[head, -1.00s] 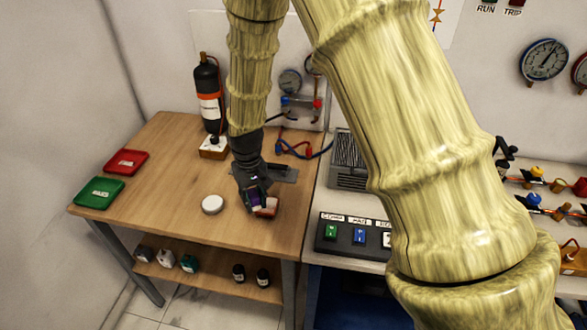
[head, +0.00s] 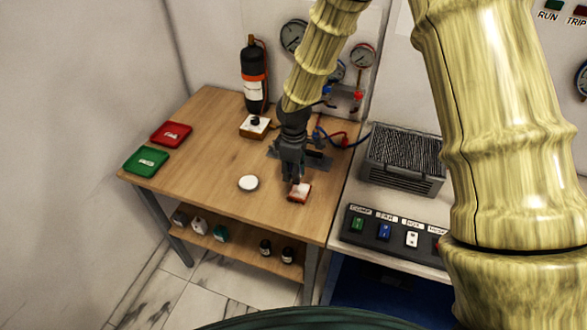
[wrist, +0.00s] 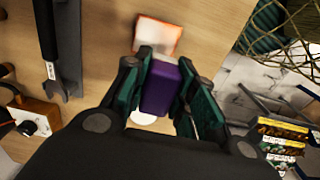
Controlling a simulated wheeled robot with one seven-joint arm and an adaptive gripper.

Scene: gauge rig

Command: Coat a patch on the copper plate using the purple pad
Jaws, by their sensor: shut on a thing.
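My gripper (head: 291,180) points down over the wooden bench, just behind and left of the copper plate (head: 299,193). In the wrist view my gripper (wrist: 165,78) is shut on the purple pad (wrist: 162,90), which sits between its two green-lined fingers. The copper plate (wrist: 158,36) lies past the fingertips there, with an orange rim and a pale whitish middle; I cannot tell if that is coating or glare. The pad's far face is hidden, so I cannot tell whether it touches the plate. In the head view the pad cannot be made out.
A round white dish (head: 248,183) stands left of the plate. A grey wrench-like tool (head: 318,160) lies behind my gripper. A small switch box (head: 255,126), a black cylinder (head: 254,80), and red (head: 171,133) and green (head: 146,161) trays stand farther off. The bench's left middle is clear.

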